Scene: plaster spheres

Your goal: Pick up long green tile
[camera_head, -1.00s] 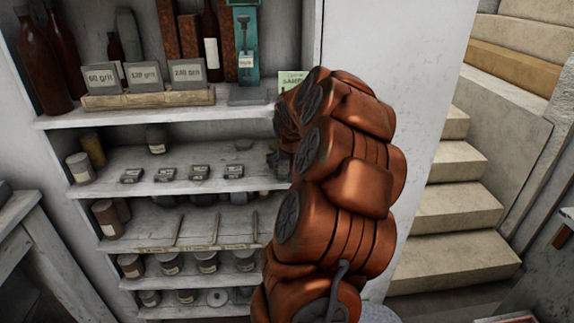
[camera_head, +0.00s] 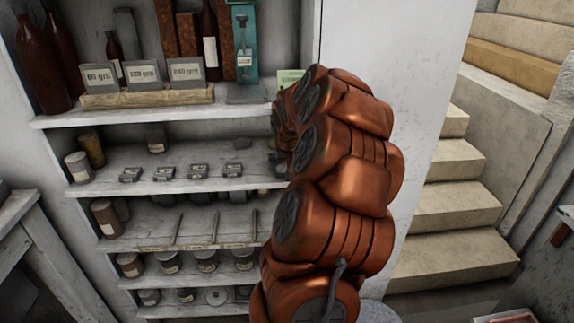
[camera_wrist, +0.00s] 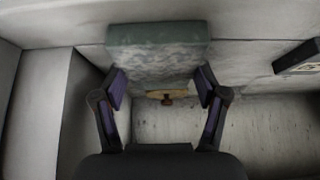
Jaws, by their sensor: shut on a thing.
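A long green-grey tile (camera_wrist: 158,48) with a mottled, worn face is in the upper middle of the wrist view. My gripper (camera_wrist: 161,80) has a finger at each side of the tile's lower part and is shut on it. In the head view, my copper-coloured arm covers the gripper, and I cannot make out the tile there. Whether the tile touches the pale surface behind it I cannot tell.
A white shelf unit (camera_head: 150,118) holds bottles, grit boxes (camera_head: 142,76), small dark blocks (camera_head: 178,173) and jars (camera_head: 205,261). A teal panel (camera_head: 246,68) stands on its upper shelf. Stone steps (camera_head: 450,207) are at the right. A dark labelled block (camera_wrist: 297,58) is right of the tile.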

